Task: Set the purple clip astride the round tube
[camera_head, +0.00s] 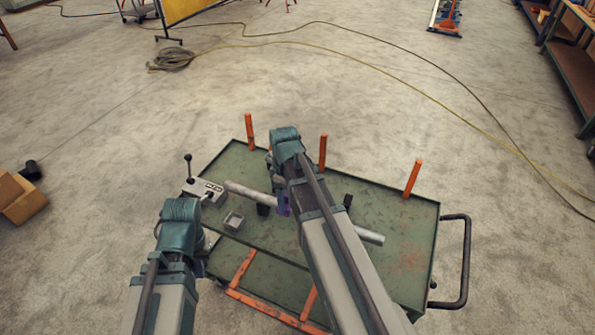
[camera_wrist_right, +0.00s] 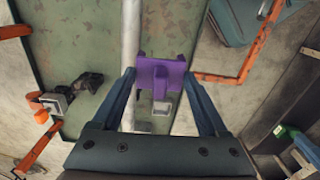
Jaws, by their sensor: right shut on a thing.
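The purple clip (camera_wrist_right: 161,76) sits between the two fingertips of my right gripper (camera_wrist_right: 160,84), which is shut on it. The round tube (camera_wrist_right: 130,35) runs up the picture in the right wrist view, just left of the clip. In the head view the pale tube (camera_head: 247,193) lies slantwise across the green cart, its middle hidden by my right arm. I cannot tell whether the clip touches it. My left gripper (camera_head: 202,262) is low at the cart's left edge, its fingers too hidden to read.
The green cart (camera_head: 405,222) has upright orange posts (camera_head: 322,152) and a dark handle (camera_head: 465,262). A grey block with levers (camera_head: 203,190) and a small grey tray (camera_head: 233,221) stand at the left. A black support (camera_head: 263,209) is near the tube. The cart's right side is bare.

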